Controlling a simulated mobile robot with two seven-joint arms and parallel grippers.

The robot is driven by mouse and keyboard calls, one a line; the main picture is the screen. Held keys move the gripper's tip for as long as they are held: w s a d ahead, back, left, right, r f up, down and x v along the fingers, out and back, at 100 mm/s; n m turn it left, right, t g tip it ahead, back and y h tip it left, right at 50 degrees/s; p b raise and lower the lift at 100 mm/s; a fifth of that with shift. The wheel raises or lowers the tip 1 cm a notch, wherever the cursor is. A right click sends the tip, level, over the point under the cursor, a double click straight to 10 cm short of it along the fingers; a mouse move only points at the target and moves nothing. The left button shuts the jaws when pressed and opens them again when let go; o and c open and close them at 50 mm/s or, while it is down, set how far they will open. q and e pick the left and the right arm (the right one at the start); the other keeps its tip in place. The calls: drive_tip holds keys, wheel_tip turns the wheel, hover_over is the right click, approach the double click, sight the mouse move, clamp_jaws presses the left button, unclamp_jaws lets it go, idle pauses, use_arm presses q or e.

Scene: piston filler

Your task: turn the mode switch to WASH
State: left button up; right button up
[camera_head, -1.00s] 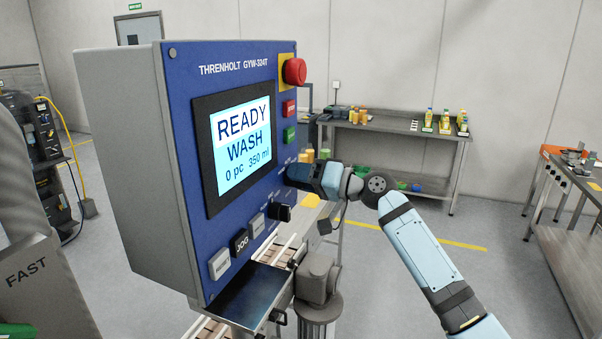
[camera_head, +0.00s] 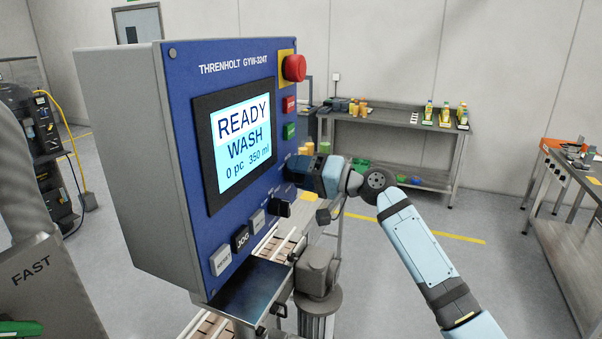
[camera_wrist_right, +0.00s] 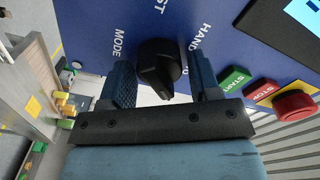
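The mode switch (camera_wrist_right: 158,65) is a black knob on the blue panel, with the word MODE beside it in the right wrist view. HAND is printed on its other side; other position labels are hidden or cut off. My right gripper (camera_wrist_right: 165,80) is open, one finger on each side of the knob, with narrow gaps visible. In the head view my right gripper (camera_head: 303,173) is at the panel's right edge and hides the switch. The screen (camera_head: 243,147) reads READY, WASH, 0 pc 350 ml. My left gripper is not in view.
The red emergency button (camera_head: 294,68), a red button (camera_head: 289,104) and a green START button (camera_wrist_right: 234,80) sit near the switch. Another black knob (camera_head: 282,208) and several push buttons are lower on the panel. A conveyor runs below. A bench (camera_head: 390,124) stands behind.

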drive_tip(key=shift+o, duration=0.7)
drive_tip(key=shift+s+d, duration=0.1)
drive_tip(key=shift+d, duration=0.15)
drive_tip(key=b+v, duration=0.4)
drive_tip(key=v, duration=0.9)
drive_tip(key=shift+s+d, duration=0.1)
drive_tip(key=shift+d, duration=0.05)
